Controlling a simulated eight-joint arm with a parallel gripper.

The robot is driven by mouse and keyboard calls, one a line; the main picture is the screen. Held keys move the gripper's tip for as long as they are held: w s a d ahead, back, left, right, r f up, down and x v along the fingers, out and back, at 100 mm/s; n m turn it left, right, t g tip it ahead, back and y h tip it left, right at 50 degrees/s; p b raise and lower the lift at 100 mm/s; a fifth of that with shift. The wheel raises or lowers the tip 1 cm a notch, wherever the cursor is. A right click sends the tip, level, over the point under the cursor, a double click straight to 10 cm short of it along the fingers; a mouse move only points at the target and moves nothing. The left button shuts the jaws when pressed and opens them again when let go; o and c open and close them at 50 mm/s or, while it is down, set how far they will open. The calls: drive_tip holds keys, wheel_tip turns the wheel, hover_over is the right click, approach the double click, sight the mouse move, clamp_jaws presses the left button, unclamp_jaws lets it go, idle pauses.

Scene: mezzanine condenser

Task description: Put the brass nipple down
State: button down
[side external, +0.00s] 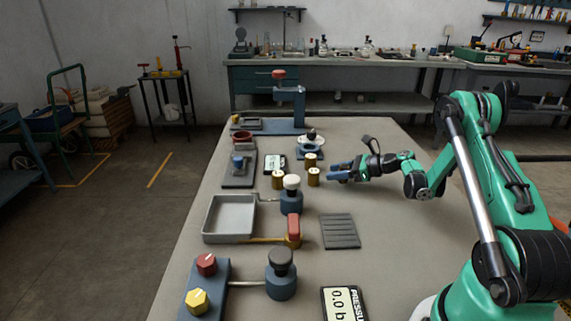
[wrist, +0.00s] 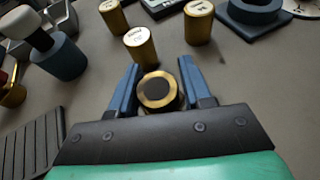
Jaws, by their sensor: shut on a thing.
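My gripper (side external: 338,172) is low over the right part of the bench, its blue fingers pointing left. In the wrist view my gripper (wrist: 158,88) is shut on the brass nipple (wrist: 142,94), a short brass piece with a dark round opening facing the camera. The fingers stand on either side of it. In the side view I cannot make out the held nipple between the fingers. I cannot tell whether it touches the bench.
Brass cylinders stand just ahead of the fingers (wrist: 140,47), ahead right (wrist: 198,22) and farther off (wrist: 115,17). A white-knobbed valve (side external: 291,196) and a grey ribbed mat (side external: 340,232) lie nearer the side camera. Bare bench lies right of the mat.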

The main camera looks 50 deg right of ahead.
drive_tip(key=shift+f, duration=0.55)
drive_tip(key=shift+f, duration=0.15)
drive_tip(key=shift+c, duration=1.9)
unclamp_jaws()
